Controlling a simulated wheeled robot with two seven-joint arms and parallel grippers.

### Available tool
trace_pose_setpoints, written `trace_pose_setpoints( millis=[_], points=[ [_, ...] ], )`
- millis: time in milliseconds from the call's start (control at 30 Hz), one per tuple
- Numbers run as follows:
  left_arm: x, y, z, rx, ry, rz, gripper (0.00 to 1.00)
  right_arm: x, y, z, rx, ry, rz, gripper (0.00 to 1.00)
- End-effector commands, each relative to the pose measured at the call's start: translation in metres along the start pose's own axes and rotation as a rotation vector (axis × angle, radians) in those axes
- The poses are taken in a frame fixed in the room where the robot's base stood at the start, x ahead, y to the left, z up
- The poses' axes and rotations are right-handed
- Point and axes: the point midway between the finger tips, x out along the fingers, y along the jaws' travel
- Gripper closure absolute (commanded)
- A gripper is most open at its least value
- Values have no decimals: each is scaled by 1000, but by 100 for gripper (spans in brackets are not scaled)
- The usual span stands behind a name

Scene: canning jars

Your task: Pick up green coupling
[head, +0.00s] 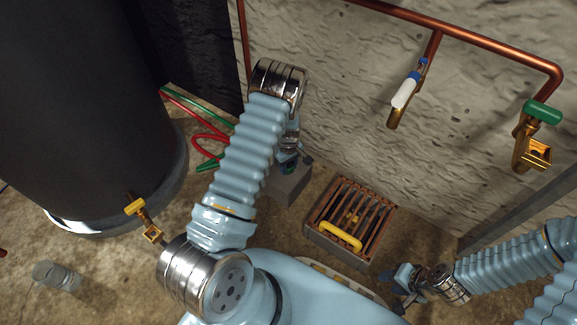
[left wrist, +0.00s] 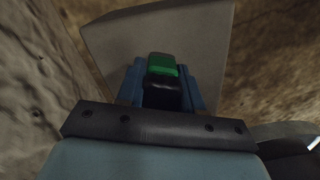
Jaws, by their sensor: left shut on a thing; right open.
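The green coupling (left wrist: 162,65) shows in the left wrist view as a small green piece with a black part below it. My left gripper (left wrist: 162,85) is shut on it, with a blue finger on each side. A grey block lies behind the coupling in that view. In the head view my left gripper (head: 290,162) is at the grey block, partly hidden by my own arm, and a bit of dark green shows there. I cannot tell whether the coupling still touches the block. My right gripper (head: 402,290) is open and empty at the lower right.
The grey block (head: 290,188) stands on the floor by the wall. A grated box with a yellow handle (head: 341,236) is right of it. Red and green hoses (head: 205,140) lie left. A dark tank (head: 80,100), copper pipes (head: 470,38) and a glass jar (head: 57,276) are around.

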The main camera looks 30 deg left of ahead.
Motion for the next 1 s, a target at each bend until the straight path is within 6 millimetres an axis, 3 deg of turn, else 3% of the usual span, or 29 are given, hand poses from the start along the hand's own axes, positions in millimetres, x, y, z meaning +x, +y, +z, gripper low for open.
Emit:
trace_pose_setpoints(
  millis=[267,467,767,1000],
  points=[
    [-7,0,0,0,1,1,95,-2,-1,0,0,0,0,57],
    [-36,1,0,0,2,3,95,-9,-2,0,1,2,2,57],
    [-95,-45,22,-1,0,2,95,-23,-6,-2,2,6,5,57],
    [-115,-91,44,-2,-2,0,95,-29,-8,-2,2,8,7,57]
  ],
)
